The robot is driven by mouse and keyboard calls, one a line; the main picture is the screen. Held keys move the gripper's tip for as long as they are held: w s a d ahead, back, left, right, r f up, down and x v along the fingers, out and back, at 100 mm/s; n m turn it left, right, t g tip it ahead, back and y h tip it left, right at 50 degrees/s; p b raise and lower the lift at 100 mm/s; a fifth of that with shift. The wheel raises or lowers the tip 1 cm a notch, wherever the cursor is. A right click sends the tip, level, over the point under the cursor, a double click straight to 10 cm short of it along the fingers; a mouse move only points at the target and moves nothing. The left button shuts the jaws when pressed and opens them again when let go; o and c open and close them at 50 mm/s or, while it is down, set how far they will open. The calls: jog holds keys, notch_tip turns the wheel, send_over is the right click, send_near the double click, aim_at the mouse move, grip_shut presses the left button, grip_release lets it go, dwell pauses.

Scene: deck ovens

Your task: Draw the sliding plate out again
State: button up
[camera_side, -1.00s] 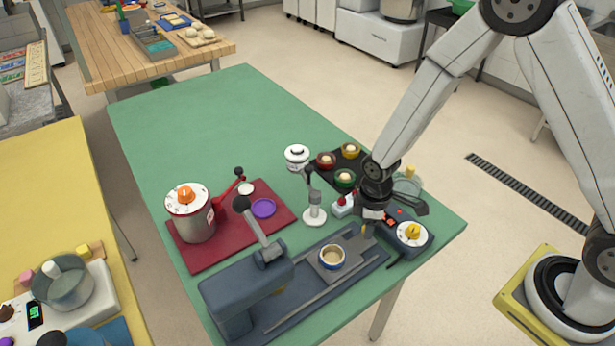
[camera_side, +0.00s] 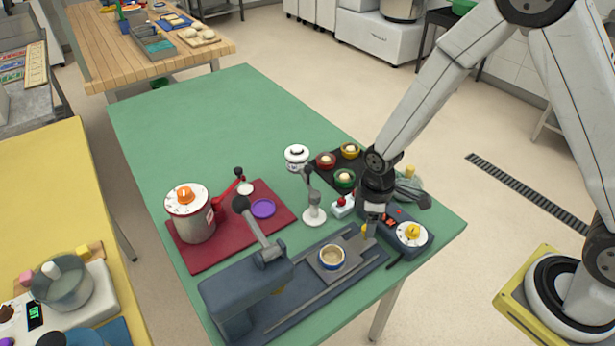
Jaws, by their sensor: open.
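The sliding plate (camera_side: 318,267) is a small dark grey plate on the long blue-grey bed (camera_side: 300,301) of a lever press (camera_side: 246,281). It sits out in the open on the bed, to the right of the press head. A blue-rimmed round cup (camera_side: 331,257) with beige filling stands on it. A small yellow knob (camera_side: 364,230) shows at the plate's right end. My gripper (camera_side: 369,233) points down at this knob, with its fingers open close beside it. I cannot tell whether they touch it.
A small white box with a red button (camera_side: 342,206) and a white lever stand (camera_side: 314,213) are close behind. A red mat (camera_side: 225,243) lies left. The table's far part is clear.

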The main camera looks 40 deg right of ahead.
jog(key=shift+r, duration=3.05)
jog(key=shift+d, duration=0.1)
jog(key=s+d+r+m+t, duration=0.2)
jog(key=s+d+r+m, duration=0.3)
jog(key=m, duration=0.4)
jog(key=shift+s+d+r+t, duration=0.25)
jog(key=shift+s+r, duration=0.45)
jog(key=shift+s, duration=0.55)
